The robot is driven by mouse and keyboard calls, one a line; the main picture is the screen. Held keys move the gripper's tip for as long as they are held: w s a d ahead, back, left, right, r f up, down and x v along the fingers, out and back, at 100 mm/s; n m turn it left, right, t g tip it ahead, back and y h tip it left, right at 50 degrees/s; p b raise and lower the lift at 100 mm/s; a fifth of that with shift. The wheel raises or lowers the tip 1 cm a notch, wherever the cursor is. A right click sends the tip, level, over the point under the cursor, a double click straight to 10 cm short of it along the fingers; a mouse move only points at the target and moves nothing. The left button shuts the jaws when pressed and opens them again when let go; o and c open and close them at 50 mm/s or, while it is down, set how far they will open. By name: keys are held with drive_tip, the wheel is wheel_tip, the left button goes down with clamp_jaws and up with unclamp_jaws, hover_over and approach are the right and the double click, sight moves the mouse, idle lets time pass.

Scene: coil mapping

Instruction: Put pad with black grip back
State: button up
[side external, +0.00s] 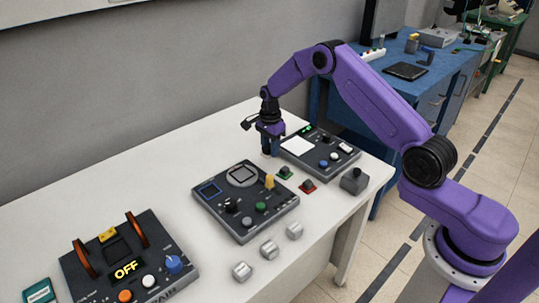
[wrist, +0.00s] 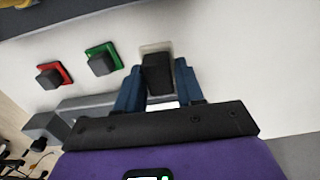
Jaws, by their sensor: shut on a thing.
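My gripper (side external: 270,147) points down over the white table, just left of the right-hand dark panel in the side view. In the wrist view my gripper (wrist: 157,76) has its two blue fingers shut on the black grip of a pad (wrist: 154,46). The pad's pale plate shows around the grip. Whether the pad rests on the table or hangs just above it is unclear. A green pad with a black grip (side external: 285,173) and a red pad with a black grip (side external: 307,187) stand beside it on the table. The fingers mostly hide the held pad in the side view.
The right-hand panel (side external: 345,158) has a white square and knobs. A middle panel (side external: 235,222) carries a pale square plate and a blue-framed square. A panel reading OFF (side external: 125,268) stands at left. Several silver blocks (side external: 269,249) line the front. A grey box (side external: 354,181) sits right.

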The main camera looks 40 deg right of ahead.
sight(269, 154)
drive_tip(key=shift+w+f, duration=0.2)
drive_tip(key=shift+f, duration=1.55)
drive_tip(key=o, duration=1)
drive_tip(key=shift+f, duration=0.15)
